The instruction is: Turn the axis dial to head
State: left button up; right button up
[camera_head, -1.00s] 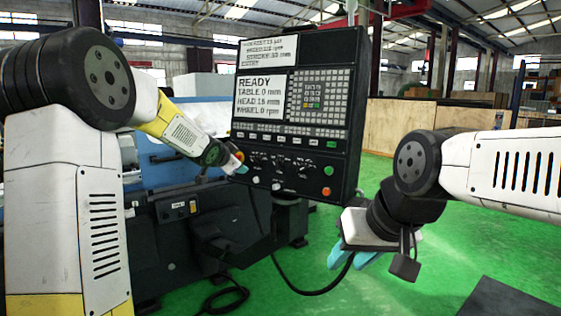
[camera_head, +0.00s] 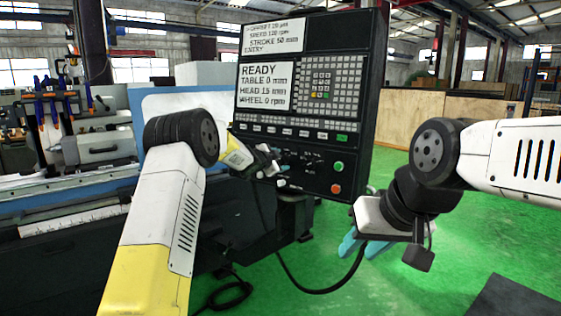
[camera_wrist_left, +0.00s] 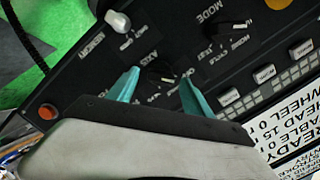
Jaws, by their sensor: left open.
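The control panel (camera_head: 345,110) stands tilted in the middle of the head view, its screen reading READY with table, head and wheel lines. The axis dial (camera_wrist_left: 163,77), a small dark knob with a pale mark, shows in the left wrist view below its AXIS label. My left gripper (camera_wrist_left: 160,82) is open, with one teal finger on each side of the dial; I cannot tell whether they touch it. In the head view my left gripper (camera_head: 274,160) is at the panel's lower controls, hiding some of them. My right gripper (camera_head: 362,247) is open and empty, low beside the panel.
The mode dial (camera_wrist_left: 237,24) and a white knob (camera_wrist_left: 117,22) are close to the axis dial. A green button (camera_head: 339,165) and a red button (camera_head: 336,188) are at the panel's lower right. A black cable (camera_head: 310,290) hangs below.

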pick_arm(q)
jog(key=shift+w+d, duration=0.1)
jog(key=shift+w, duration=0.1)
jog(key=shift+c, duration=0.2)
grip_shut()
jog(key=shift+f, duration=0.1)
